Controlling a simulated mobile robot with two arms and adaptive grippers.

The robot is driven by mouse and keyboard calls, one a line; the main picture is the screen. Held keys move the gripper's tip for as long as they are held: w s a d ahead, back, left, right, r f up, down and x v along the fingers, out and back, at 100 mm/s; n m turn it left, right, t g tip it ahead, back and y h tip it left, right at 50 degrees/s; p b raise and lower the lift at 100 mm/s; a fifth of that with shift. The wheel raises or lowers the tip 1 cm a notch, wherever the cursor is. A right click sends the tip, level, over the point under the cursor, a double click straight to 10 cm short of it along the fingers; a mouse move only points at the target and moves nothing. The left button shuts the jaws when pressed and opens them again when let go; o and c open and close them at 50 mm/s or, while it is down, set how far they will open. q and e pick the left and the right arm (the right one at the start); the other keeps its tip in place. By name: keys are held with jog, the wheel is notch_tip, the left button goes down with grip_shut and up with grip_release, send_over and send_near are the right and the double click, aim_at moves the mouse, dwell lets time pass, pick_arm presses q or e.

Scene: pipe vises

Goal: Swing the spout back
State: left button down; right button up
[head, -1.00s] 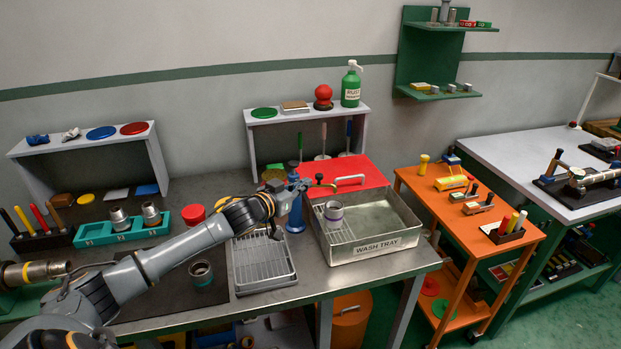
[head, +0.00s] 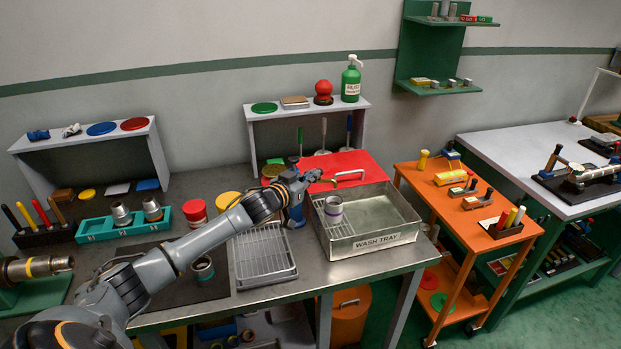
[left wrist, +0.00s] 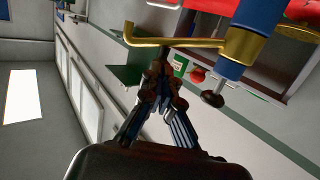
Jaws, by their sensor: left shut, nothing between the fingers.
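The gold spout (left wrist: 180,42) is clear in the left wrist view. It is a bar with a bent tip at its left end, and it joins a gold collar on a blue post (left wrist: 230,68). In the head view the blue post (head: 295,213) stands on the bench just left of the wash tray, partly covered by my left gripper (head: 310,178). In the left wrist view that gripper (left wrist: 158,68) is shut and empty, its tips close to the middle of the spout. I cannot tell whether they touch it. My right gripper is not in view.
A wire rack (head: 262,260) lies left of the tray. A small shelf (head: 285,115) stands behind, and an orange cart (head: 450,205) is at the right.

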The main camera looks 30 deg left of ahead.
pick_arm(q)
jog(key=w+a+n+g+y+b, duration=0.2)
jog(key=w+a+n+y+b, duration=0.2)
jog(key=b, duration=1)
jog(key=shift+w+n+g+y, duration=0.4)
jog(key=shift+w+n+y, duration=1.1)
jog(key=shift+w+y, duration=1.3)
jog(key=shift+w+a, duration=0.1)
jog(key=shift+w, duration=0.1)
